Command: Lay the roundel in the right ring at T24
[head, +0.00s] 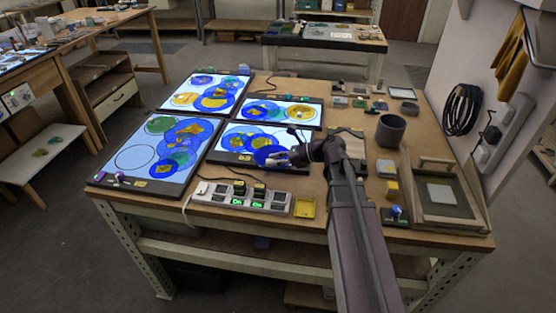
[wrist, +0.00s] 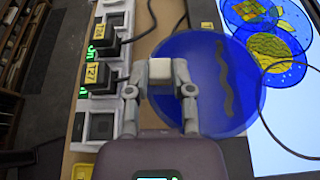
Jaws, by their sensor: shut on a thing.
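My gripper (wrist: 173,78) is shut on a small pale block that sits at the near side of a blue roundel (wrist: 205,60). The roundel is round, see-through, with a dark wavy line across it. In the wrist view it overlaps the dark edge of a lit panel (wrist: 290,150). A thin black curved line (wrist: 268,122) runs over that panel, partly hidden by the roundel. In the head view my gripper (head: 283,160) is over the front edge of the front right lit panel (head: 230,142).
A power strip (head: 240,197) with plugs lies along the table's front; one plug (wrist: 97,77) reads T27. The front left panel (head: 120,172) has an empty black ring (head: 134,158). A grey pot (head: 391,131) and wooden frame (head: 445,190) stand at the right.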

